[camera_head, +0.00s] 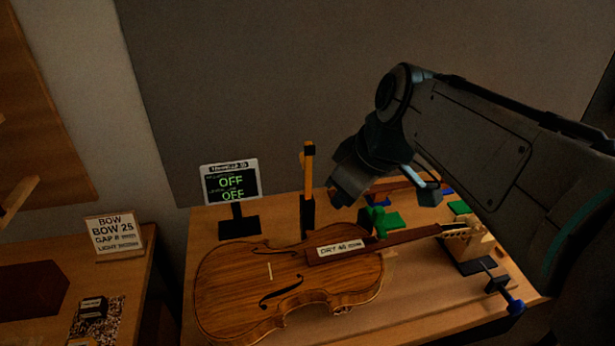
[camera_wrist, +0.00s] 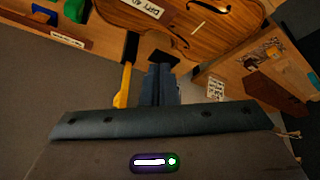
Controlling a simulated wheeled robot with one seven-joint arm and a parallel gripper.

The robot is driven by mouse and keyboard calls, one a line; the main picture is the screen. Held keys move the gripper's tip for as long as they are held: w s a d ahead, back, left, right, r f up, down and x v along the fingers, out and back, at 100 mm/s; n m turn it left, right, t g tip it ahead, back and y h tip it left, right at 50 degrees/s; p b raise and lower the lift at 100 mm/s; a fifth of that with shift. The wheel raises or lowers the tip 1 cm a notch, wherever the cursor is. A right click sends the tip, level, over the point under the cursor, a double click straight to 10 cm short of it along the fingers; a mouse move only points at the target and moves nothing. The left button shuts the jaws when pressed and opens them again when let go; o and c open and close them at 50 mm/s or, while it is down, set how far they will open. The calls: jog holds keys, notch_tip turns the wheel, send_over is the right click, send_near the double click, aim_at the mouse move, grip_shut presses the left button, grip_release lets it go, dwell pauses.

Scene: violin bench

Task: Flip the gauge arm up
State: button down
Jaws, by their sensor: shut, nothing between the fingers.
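The gauge arm looks to be the yellow bar (camera_head: 309,172) standing upright above a black post (camera_head: 307,217), behind the violin. It has a dark band near its top. In the wrist view the yellow bar (camera_wrist: 123,88) lies just left of my fingers, with its black post (camera_wrist: 131,47) beyond. My gripper (camera_head: 338,197) is to the right of the bar in the head view, shut and empty. The shut fingers also show in the wrist view (camera_wrist: 161,70). Whether they touch the bar cannot be told.
A violin (camera_head: 225,290) with a paper label lies across the bench front. A display (camera_head: 231,183) reading OFF stands left of the bar. Green blocks (camera_head: 384,220) and a blue-handled clamp (camera_head: 503,290) are to the right. A side table with a bow sign (camera_head: 114,233) is at left.

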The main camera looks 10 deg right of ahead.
aim_at(307, 168)
jog(key=w+d+r+n+t+y+b, duration=0.1)
jog(key=w+d+r+n+y+b, duration=0.15)
jog(key=w+n+b, duration=0.55)
jog(key=w+a+f+n+p, duration=0.1)
jog(key=w+a+f+p, duration=0.1)
jog(key=w+f, duration=0.4)
jog(key=shift+w+a+f+t+p, duration=0.25)
jog(key=shift+a+f+t+p, duration=0.1)
jog(key=shift+a+f, duration=0.1)
